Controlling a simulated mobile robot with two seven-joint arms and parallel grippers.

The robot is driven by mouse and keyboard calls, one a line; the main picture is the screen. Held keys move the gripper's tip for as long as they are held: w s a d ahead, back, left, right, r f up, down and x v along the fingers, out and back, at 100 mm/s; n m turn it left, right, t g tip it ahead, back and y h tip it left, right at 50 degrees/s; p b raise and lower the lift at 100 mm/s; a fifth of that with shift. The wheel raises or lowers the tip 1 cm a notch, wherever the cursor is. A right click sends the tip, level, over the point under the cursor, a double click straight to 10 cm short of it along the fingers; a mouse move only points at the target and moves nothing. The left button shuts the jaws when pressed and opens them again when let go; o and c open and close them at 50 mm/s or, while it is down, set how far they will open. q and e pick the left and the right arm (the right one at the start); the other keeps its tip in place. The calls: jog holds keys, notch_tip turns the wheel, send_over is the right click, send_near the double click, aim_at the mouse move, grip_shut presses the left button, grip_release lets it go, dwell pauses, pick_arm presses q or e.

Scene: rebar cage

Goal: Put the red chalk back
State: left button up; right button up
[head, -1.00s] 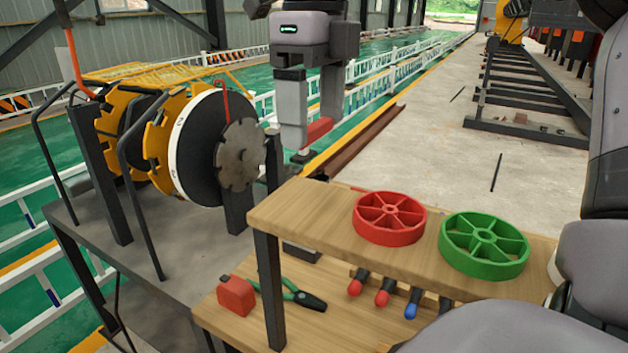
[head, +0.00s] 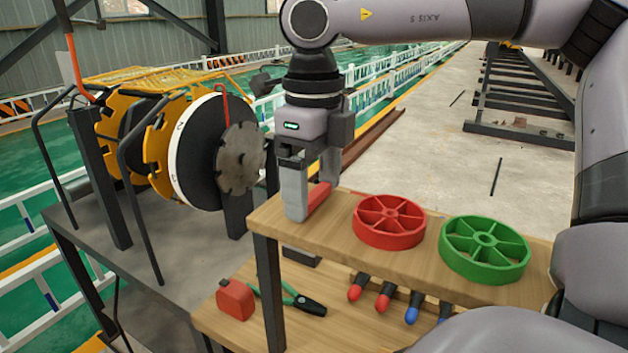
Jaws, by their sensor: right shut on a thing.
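The red chalk (head: 318,198) is a red bar held between the fingers of my right gripper (head: 308,200). The gripper points down, shut on the chalk, at the left end of the wooden upper shelf (head: 340,258). The chalk is low, by the shelf's far left edge; I cannot tell whether it touches the wood. The near finger hides part of it. My left gripper is not in view.
A red spoked wheel (head: 389,222) and a green one (head: 485,249) lie on the upper shelf to the right. A spool rack with discs (head: 205,150) stands left.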

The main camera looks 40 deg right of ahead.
aim_at(314, 195)
jog(key=o, duration=0.8)
jog(key=shift+o, duration=0.2)
notch_tip(314, 195, up, 12)
jog(key=shift+p, duration=0.4)
